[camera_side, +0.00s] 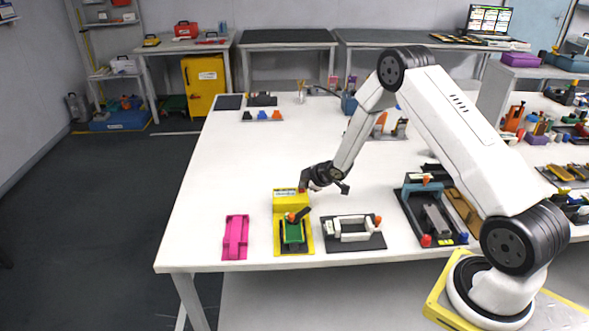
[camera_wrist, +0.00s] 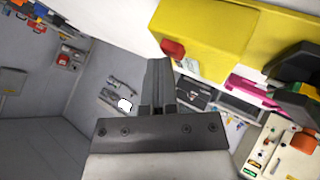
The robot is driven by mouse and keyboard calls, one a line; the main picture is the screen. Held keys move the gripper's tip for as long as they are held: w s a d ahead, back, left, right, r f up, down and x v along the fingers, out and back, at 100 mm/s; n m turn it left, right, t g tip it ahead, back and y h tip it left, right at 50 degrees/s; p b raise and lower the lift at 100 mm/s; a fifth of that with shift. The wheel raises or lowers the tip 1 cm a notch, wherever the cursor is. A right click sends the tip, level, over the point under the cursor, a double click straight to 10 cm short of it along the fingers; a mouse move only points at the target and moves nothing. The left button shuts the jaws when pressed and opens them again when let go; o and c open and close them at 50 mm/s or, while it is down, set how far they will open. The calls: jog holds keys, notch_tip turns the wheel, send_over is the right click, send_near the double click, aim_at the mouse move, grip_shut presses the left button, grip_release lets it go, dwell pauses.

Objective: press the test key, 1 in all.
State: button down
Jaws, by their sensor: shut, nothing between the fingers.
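In the wrist view the yellow box (camera_wrist: 215,38) fills the upper right and the red key (camera_wrist: 172,49) shows just beyond my fingertips. My gripper (camera_side: 306,182) is shut and empty, its tips right beside the key. I cannot tell whether they touch it or whether the key is pushed in.
A green-topped fixture (camera_side: 293,233) with a black handle sits in front of the box. A pink tray (camera_side: 235,238) lies to its left, a grey clamp fixture (camera_side: 352,232) to its right. The table behind and left of the box is clear.

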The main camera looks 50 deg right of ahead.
aim_at(304, 194)
jog(key=shift+r, duration=0.95)
jog(key=shift+r, duration=0.15)
jog(key=shift+r, duration=2.35)
jog(key=s+a+r+m+g, duration=0.3)
jog(key=s+a, duration=0.5)
jog(key=s, duration=0.4)
jog(key=s+a+r+m+g, duration=0.3)
jog(key=s+a+r+m, duration=0.2)
jog(key=s+a, duration=0.4)
jog(key=s, duration=0.4)
jog(key=shift+s+a+r+g, duration=0.25)
jog(key=shift+a+g, duration=0.05)
